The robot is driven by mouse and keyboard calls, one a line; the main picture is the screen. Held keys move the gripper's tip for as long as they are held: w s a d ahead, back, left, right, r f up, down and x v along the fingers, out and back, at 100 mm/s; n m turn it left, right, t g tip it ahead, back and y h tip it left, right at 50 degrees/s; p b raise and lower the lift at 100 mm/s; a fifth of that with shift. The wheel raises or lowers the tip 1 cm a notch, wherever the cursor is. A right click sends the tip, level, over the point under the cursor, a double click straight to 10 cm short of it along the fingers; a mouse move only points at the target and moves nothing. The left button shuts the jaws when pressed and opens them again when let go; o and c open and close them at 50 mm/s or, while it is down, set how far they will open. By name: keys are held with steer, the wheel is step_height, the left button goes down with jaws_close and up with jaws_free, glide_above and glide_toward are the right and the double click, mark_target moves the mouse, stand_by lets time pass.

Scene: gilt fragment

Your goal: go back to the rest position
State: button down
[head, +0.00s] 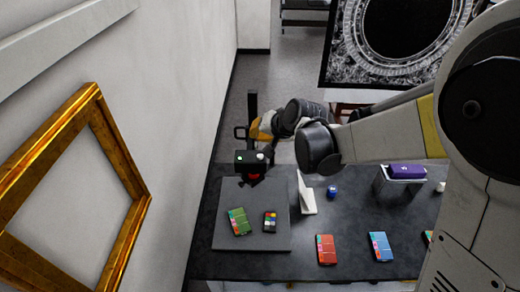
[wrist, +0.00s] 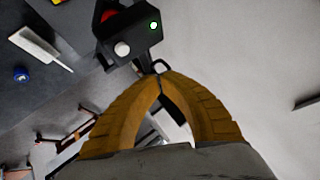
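My gripper (head: 262,129) is above the back edge of the dark table (head: 340,190), behind a black device (head: 250,162) with a green light. In the wrist view its two yellow-orange fingers (wrist: 160,78) arch together and their tips meet, with nothing visible held between them. The black device also shows in the wrist view (wrist: 130,35), just beyond the fingertips, with a white knob and a red part.
A grey board (head: 228,192) bears a green packet (head: 239,221) and a small coloured card (head: 270,221). A gilt frame (head: 122,165) hangs left.

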steer(key=s+d+f+h+b, duration=0.1)
steer(key=s+d+f+b, duration=0.5)
steer(key=s+f+b, duration=0.2)
steer(key=s+d+f+n+h+b, duration=0.1)
steer(key=s+d+f+h+b, duration=0.1)
steer(key=s+d+f+b, duration=0.4)
steer(key=s+d+f+n+h+b, duration=0.1)
steer(key=s+d+f+b, duration=0.6)
steer(key=b, duration=1)
steer(key=s+f+h, duration=0.1)
steer(key=s+f, duration=0.2)
steer(key=s, duration=0.3)
steer(key=shift+s+f, duration=0.35)
steer(key=shift+f, duration=0.05)
